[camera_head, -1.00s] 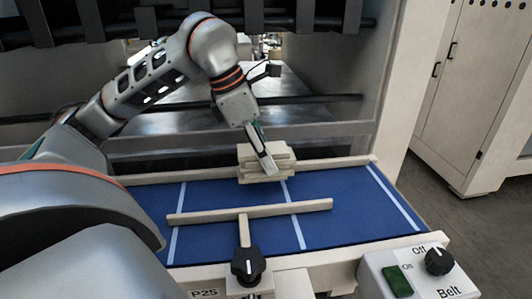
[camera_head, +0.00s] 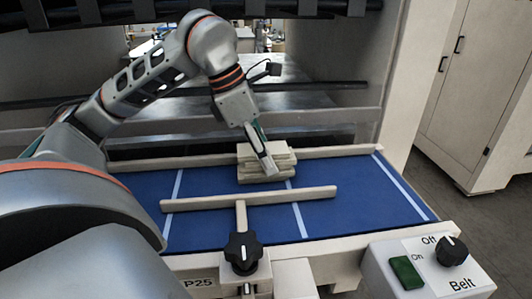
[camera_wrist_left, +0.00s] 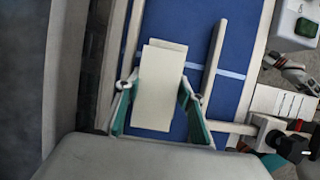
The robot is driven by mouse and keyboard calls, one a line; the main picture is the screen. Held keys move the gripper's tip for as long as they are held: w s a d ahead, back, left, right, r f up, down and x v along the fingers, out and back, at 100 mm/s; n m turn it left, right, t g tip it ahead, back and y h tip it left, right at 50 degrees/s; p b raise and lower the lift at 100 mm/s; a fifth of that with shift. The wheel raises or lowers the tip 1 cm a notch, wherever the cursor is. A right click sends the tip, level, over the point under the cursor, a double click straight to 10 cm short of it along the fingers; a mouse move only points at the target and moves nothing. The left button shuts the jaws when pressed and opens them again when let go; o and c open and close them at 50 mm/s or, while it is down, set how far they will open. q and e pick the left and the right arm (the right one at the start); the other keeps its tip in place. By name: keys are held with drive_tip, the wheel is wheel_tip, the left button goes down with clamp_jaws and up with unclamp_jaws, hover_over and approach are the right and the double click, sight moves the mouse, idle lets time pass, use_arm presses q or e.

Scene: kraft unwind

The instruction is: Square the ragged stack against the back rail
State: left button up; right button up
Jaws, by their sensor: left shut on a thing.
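The ragged stack (camera_head: 253,176) of pale, flat pieces is at the back of the blue belt, in front of the pale back rail (camera_head: 330,154). Its layers are offset at the edges. The back rail (camera_wrist_left: 132,38) runs along the left there. I cannot tell whether the stack touches the belt or the rail.
A pale front fence (camera_head: 290,195) with a black knob (camera_head: 243,253) crosses the belt (camera_head: 345,195), close in front of the stack. A control box (camera_head: 425,270) stands at front right. The belt's right part is clear. A dark bar (camera_head: 320,88) runs behind.

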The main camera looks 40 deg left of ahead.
use_arm(q)
drive_tip(key=shift+f, duration=0.1)
idle(0.8)
drive_tip(key=o, duration=1.2)
drive_tip(key=v, duration=1.2)
